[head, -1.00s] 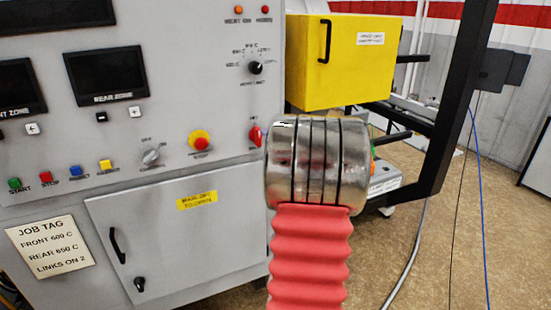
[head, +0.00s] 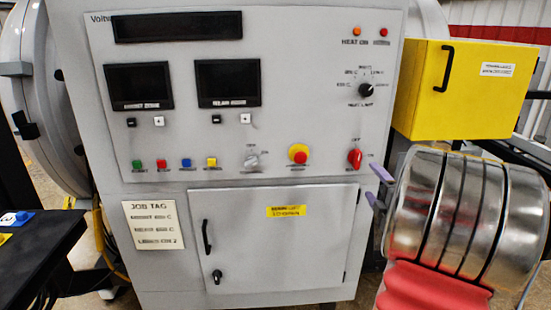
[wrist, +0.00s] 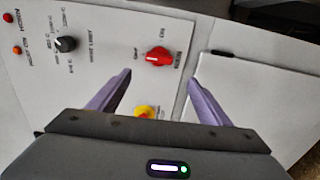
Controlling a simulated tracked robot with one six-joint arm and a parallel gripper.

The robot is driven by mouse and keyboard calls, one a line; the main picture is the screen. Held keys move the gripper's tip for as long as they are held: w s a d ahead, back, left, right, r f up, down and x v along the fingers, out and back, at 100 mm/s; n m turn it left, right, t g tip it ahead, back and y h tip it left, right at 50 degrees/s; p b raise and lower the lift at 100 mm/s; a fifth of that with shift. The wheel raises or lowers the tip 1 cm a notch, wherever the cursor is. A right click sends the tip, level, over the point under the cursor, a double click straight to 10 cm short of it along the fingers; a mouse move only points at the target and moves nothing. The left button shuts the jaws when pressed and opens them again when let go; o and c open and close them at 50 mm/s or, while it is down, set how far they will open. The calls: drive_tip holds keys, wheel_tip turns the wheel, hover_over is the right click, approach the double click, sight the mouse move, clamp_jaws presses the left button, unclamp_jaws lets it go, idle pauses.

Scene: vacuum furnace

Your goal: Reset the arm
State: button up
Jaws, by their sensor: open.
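My arm, with a silver banded end and a red bellows, fills the lower right of the head view. Two purple fingertips of my gripper (head: 377,187) stick out to its left, near the red rotary switch (head: 355,158) on the grey control panel (head: 290,110). In the wrist view my gripper (wrist: 158,85) shows two purple fingers spread apart with nothing between them. I cannot tell the exact gap to the panel.
A yellow box (head: 465,95) with a black handle stands right of the panel. A grey cabinet door (head: 280,240) is shut below it. A job tag (head: 153,224) is on the left. A dark table (head: 45,240) stands at the lower left, with the round furnace body (head: 45,100) behind.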

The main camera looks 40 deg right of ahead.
drive_tip(key=s+d+f+m+g, duration=0.3)
drive_tip(key=s+f+m+g, duration=0.3)
drive_tip(key=f+m, duration=0.3)
drive_tip(key=s+a+f+m+g+y, duration=0.1)
drive_tip(key=s+a+f+m+g, duration=0.25)
drive_tip(key=a, duration=0.35)
drive_tip(key=a+r+y, duration=0.2)
drive_tip(key=a+r, duration=0.1)
drive_tip(key=a, duration=1.3)
drive_tip(key=a+r+y, duration=0.2)
drive_tip(key=a+y, duration=0.1)
drive_tip(key=a, duration=1.3)
drive_tip(key=a+r+y, duration=0.3)
drive_tip(key=a, duration=1.3)
drive_tip(key=shift+s+r, duration=0.25)
drive_tip(key=shift+r, duration=0.1)
drive_tip(key=shift+n, duration=0.25)
drive_tip(key=shift+c, duration=0.2)
